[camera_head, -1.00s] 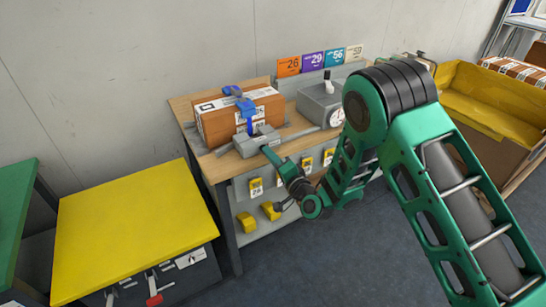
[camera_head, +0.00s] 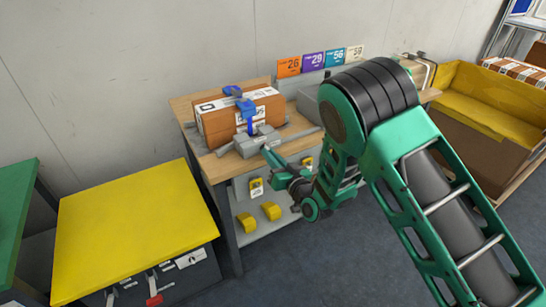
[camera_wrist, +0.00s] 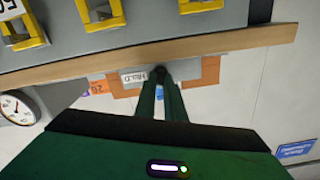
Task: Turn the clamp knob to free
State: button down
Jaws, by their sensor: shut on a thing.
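The clamp has a grey block (camera_head: 257,140) with a blue arm (camera_head: 248,112) that reaches over the top of a brown box (camera_head: 214,124) on the workbench. My gripper (camera_head: 266,149) is at the front of the grey block, and its green fingers point at it. In the wrist view my gripper (camera_wrist: 161,80) has its two fingers close together around a small dark knob (camera_wrist: 159,71). Most of the knob is hidden by the fingertips. A white label (camera_wrist: 133,77) with dark letters, turned over in this view, shows beside the knob.
Yellow holders (camera_head: 271,211) are on the lower part of the bench. A yellow-topped table (camera_head: 130,225) stands to the left. My arm covers the bench's right part. A round dial (camera_wrist: 17,107) shows in the wrist view. Open floor lies in front.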

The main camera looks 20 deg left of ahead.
jog(key=shift+s+f+n, duration=0.1)
jog(key=shift+f+n, duration=0.1)
jog(key=shift+n, duration=0.6)
jog(key=shift+s+f+n, duration=0.1)
jog(key=shift+f+n, duration=0.05)
jog(key=shift+n, duration=0.65)
jog(key=c, duration=2.1)
grip_release()
jog(key=shift+w+r, duration=0.1)
jog(key=v, duration=1)
jog(key=shift+s+d, duration=0.25)
jog(key=shift+d, duration=0.05)
